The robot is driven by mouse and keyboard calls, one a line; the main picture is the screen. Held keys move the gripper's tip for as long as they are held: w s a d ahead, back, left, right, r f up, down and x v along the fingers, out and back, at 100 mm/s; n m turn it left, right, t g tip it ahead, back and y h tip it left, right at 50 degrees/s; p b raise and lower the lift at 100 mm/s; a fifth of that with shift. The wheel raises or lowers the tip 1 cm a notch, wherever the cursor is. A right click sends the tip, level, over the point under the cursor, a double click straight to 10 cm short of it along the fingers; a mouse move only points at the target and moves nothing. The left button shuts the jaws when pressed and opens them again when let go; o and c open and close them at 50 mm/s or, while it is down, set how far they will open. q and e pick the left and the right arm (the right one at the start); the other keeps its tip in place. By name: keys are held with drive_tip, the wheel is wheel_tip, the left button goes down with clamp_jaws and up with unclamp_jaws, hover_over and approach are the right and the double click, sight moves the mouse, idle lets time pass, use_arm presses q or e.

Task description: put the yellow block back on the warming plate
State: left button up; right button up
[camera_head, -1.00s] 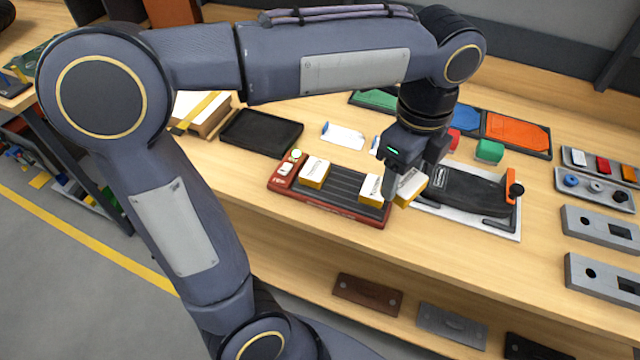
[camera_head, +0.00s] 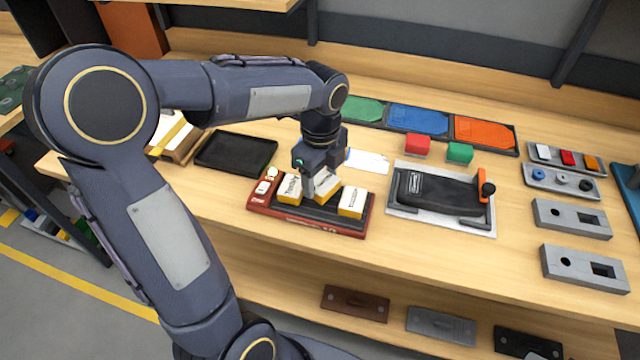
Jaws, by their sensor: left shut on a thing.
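The warming plate (camera_head: 342,229) is a red-framed unit with a dark ribbed top and small knobs at its left end. Two yellow blocks with white lettered tops stand on it, one at the left (camera_head: 290,188) and one at the right (camera_head: 352,201). My left gripper (camera_head: 319,188) comes down over the plate's middle. It is shut on a third yellow block (camera_head: 328,188), which sits between the other two in the picture. The gripper hides part of it. I cannot tell whether its underside touches the plate. My right gripper is out of view.
A black tray (camera_head: 236,152) lies to the plate's left. A black clamp fixture (camera_head: 440,190) stands on its right. Red (camera_head: 417,145) and green (camera_head: 459,152) blocks sit behind the fixture, near the coloured mats. Bare wood lies in front of the plate.

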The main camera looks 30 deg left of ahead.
sight(320, 180)
use_arm(q)
drive_tip(key=shift+f, duration=1.6)
drive_tip(key=shift+f, duration=0.15)
drive_tip(key=o, duration=0.9)
